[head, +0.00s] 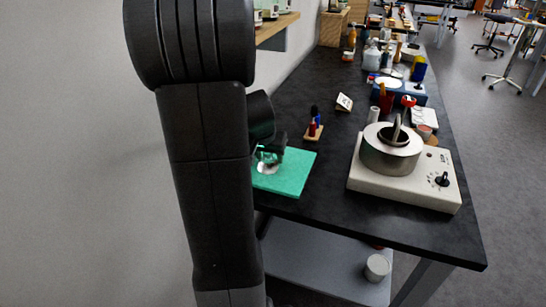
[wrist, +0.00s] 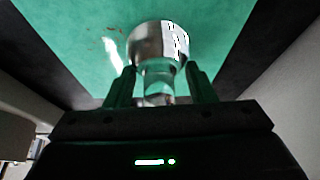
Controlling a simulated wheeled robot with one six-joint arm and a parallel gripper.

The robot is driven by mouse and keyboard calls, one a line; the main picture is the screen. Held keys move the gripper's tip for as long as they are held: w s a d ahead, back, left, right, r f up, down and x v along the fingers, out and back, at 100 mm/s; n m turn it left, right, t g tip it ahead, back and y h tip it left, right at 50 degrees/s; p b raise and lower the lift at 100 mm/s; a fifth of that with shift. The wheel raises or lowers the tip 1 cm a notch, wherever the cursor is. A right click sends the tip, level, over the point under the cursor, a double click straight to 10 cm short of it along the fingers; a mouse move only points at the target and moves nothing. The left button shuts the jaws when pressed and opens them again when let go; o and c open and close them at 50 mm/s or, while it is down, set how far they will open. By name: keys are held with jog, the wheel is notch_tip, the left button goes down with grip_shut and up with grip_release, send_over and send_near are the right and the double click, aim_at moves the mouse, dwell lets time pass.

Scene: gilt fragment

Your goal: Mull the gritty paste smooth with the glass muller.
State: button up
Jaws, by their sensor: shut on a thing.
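The clear glass muller (wrist: 160,48) stands between the two fingers of my gripper (wrist: 161,85) in the wrist view. My gripper is shut on its narrow neck, and the wide glass base points toward the green slab. The green slab (head: 291,178) lies on the dark bench in the head view, partly hidden by my arm. My gripper (head: 266,154) is low over this slab. A pale whitish streak (wrist: 113,55), perhaps paste, shows on the slab left of the muller. Whether the muller touches the slab is not clear.
A hotplate-like device (head: 410,185) with a metal pot (head: 391,150) stands on the right of the bench. A small wooden stand (head: 313,132) with coloured items is behind the slab. Several bottles and tools crowd the far bench. Bare bench lies between slab and device.

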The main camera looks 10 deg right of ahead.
jog(key=shift+r+p, duration=2.05)
jog(key=shift+r, duration=0.95)
jog(key=shift+r+p, duration=1.1)
jog(key=shift+r, duration=0.45)
jog(key=shift+w, duration=0.1)
